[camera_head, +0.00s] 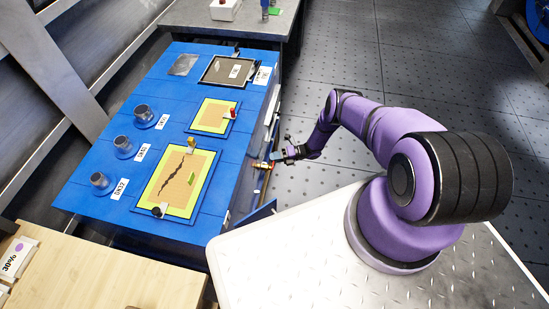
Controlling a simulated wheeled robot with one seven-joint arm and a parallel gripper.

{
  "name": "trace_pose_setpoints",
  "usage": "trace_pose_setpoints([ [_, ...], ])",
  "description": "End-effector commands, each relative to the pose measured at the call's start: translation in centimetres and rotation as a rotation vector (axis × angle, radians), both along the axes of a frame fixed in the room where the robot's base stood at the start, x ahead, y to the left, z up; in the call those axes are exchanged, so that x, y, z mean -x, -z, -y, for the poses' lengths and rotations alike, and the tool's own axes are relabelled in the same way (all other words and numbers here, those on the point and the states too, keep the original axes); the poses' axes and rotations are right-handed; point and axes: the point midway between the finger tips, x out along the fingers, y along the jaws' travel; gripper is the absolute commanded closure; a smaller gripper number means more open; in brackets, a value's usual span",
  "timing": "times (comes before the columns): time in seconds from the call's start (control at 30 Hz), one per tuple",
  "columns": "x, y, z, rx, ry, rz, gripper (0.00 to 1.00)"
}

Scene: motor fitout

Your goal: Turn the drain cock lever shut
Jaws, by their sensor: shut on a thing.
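The drain cock (261,165) is a small brass-yellow and red fitting on the right side of the blue bench, low beside its edge. My gripper (274,156) reaches in from the right, and its fingertips are at the fitting, shut on its lever. The lever is mostly hidden by the fingers and too small for me to tell its angle.
The blue bench top (100,205) holds yellow-bordered panels (178,183), a dark framed panel (230,71) and several metal cups (123,146) with labels. A blue flap (256,216) stands out below the fitting. A wooden table (105,280) is at lower left. The floor (335,65) behind my arm is clear.

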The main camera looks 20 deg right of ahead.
Motion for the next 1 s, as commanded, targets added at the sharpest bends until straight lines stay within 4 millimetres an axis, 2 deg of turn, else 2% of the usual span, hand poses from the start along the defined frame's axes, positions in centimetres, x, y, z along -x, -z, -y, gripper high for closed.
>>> trace_pose_setpoints([
  [0.23, -0.1, 0.0, 0.1, 0.002, 0.002, 0.002, 1.00],
  [0.27, -0.1, 0.0, 0.1, 0.002, 0.002, 0.002, 0.79],
  [0.37, -0.1, 0.0, 0.1, 0.002, 0.002, 0.002, 0.56],
  [0.73, 0.0, 0.0, 0.5, 0.001, 0.002, 0.001, 0.55],
  [0.87, 0.3, -0.2, 2.0, 0.000, 0.005, 0.001, 0.55],
  [1.0, 0.8, -0.4, 4.6, 0.001, 0.005, 0.001, 0.55],
])
